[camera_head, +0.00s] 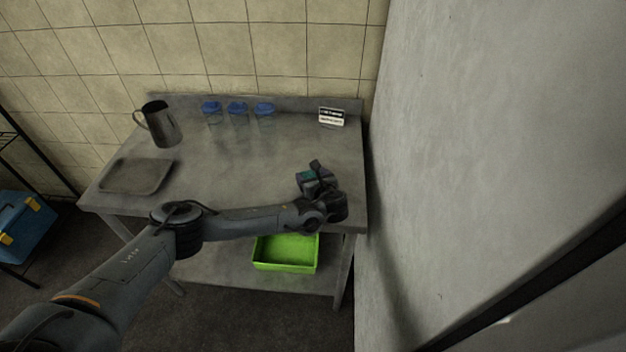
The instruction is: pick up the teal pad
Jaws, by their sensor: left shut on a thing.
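The teal pad (308,175) shows as a small teal patch at the right side of the metal table (230,170), largely hidden by my left gripper (312,180). My left arm reaches in from the lower left across the table's front edge. My left gripper is shut on the teal pad. I cannot tell whether the pad still touches the table top. My right gripper is not in view.
A grey metal jug (160,125) and a flat tray (137,176) stand at the left. Several blue-lidded jars (238,111) line the back, with a small sign (331,117) at back right. A green bin (286,254) sits on the lower shelf. A wall (480,120) rises at right.

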